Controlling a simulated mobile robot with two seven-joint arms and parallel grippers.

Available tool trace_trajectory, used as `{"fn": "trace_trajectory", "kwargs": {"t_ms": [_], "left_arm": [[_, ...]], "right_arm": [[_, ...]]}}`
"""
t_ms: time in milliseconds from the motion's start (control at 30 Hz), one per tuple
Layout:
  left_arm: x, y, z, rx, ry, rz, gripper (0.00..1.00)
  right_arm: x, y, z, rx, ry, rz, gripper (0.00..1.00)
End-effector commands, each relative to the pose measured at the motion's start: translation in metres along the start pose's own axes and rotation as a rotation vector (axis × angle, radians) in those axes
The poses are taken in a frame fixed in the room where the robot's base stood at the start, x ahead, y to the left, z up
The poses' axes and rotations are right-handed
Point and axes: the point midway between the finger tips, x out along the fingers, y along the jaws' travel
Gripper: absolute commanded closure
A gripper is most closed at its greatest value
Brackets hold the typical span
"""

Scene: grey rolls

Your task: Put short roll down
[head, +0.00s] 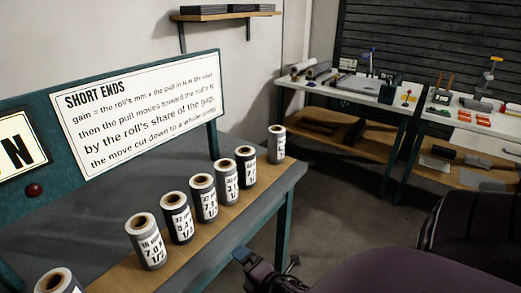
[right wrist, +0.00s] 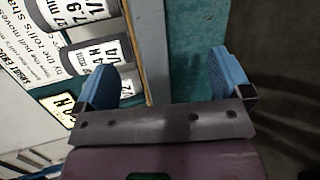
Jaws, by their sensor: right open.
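Several grey rolls with white number labels stand upright in a row on the wooden strip (head: 188,240) along the table's front edge. They include a nearer roll (head: 146,243), a middle roll (head: 203,198) and one set apart at the far corner (head: 276,145). I cannot tell which is the short roll. My right gripper (head: 268,262) is just off the table's front edge. In the right wrist view its blue fingers (right wrist: 165,80) are spread and empty, with the table edge behind them. Rolls (right wrist: 88,50) lie to the left of the fingers there. My left gripper is not in view.
A teal-framed sign (head: 140,112) stands behind the rolls, with a red button (head: 34,190) at left. A workbench (head: 345,95) with tools stands at the back right. The floor (head: 335,205) between is clear.

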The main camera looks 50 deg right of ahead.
Motion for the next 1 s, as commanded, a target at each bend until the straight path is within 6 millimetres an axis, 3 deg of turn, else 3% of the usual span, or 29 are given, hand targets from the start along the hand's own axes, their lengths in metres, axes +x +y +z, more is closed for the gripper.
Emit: {"fn": "trace_trajectory", "kwargs": {"t_ms": [200,433,600,1000], "left_arm": [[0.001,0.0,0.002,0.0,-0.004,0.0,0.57],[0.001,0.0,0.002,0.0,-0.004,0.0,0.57],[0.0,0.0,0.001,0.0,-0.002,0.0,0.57],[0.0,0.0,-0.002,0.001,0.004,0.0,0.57]], "right_arm": [[-0.043,-0.045,-0.026,0.752,-0.016,-0.171,0.04],[-0.077,-0.073,-0.049,1.344,-0.085,-0.303,0.04],[-0.087,-0.079,-0.056,1.517,-0.115,-0.34,0.04],[-0.087,-0.079,-0.057,1.532,-0.118,-0.342,0.04]]}}
